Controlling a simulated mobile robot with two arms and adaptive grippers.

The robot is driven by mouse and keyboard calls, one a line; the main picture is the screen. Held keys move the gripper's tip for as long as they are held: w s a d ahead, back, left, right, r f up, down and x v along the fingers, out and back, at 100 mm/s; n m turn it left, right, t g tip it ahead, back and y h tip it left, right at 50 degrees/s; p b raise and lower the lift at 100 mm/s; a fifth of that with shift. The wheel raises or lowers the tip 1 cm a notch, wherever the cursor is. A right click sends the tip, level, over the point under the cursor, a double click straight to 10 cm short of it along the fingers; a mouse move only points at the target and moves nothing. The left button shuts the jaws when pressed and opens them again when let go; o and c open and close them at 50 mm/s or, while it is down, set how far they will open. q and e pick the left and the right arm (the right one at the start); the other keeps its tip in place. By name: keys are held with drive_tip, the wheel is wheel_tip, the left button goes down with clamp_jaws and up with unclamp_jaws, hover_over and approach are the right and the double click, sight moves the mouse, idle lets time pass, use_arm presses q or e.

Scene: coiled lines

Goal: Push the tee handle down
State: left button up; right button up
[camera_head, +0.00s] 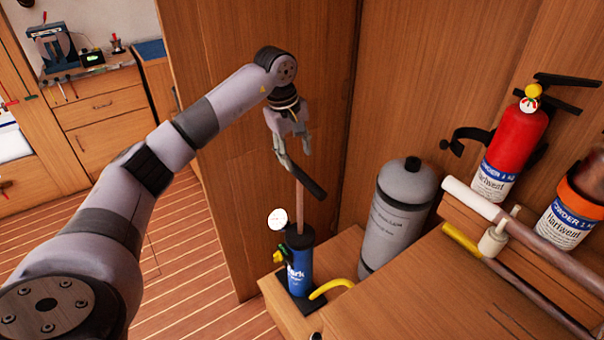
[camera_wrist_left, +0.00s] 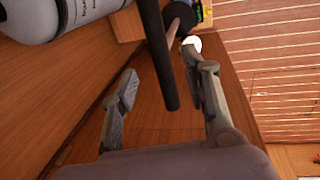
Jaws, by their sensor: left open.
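The tee handle (camera_head: 300,178) is a dark bar on top of a raised light rod (camera_head: 299,208) above a blue pump (camera_head: 299,268). The pump stands upright on a wooden ledge, with a white round gauge (camera_head: 277,219) at its side. My left gripper (camera_head: 294,162) is open just above the handle in the head view. In the left wrist view the dark handle (camera_wrist_left: 158,55) runs between the open fingers of my left gripper (camera_wrist_left: 165,100). I cannot tell whether the fingers touch it. My right gripper is not in view.
A grey cylinder (camera_head: 402,210) stands right of the pump, with a yellow hose end (camera_head: 330,288) in front. A red extinguisher (camera_head: 517,140) and pipes (camera_head: 520,235) are at the right. A wooden panel (camera_head: 235,150) rises behind the gripper. Open floor (camera_head: 190,255) lies left.

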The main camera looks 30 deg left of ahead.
sight(301, 173)
use_arm(q)
drive_tip(key=f, duration=0.2)
drive_tip(key=w+f+p, duration=0.1)
drive_tip(key=f, duration=0.4)
drive_tip(key=shift+w+d+f+p, duration=0.25)
drive_tip(key=shift+d+f+p, duration=0.05)
drive_tip(key=shift+d+p, duration=0.05)
drive_tip(key=shift+w+f, duration=0.1)
drive_tip(key=shift+f, duration=0.55)
drive_tip(key=shift+c, duration=0.5)
clamp_jaws()
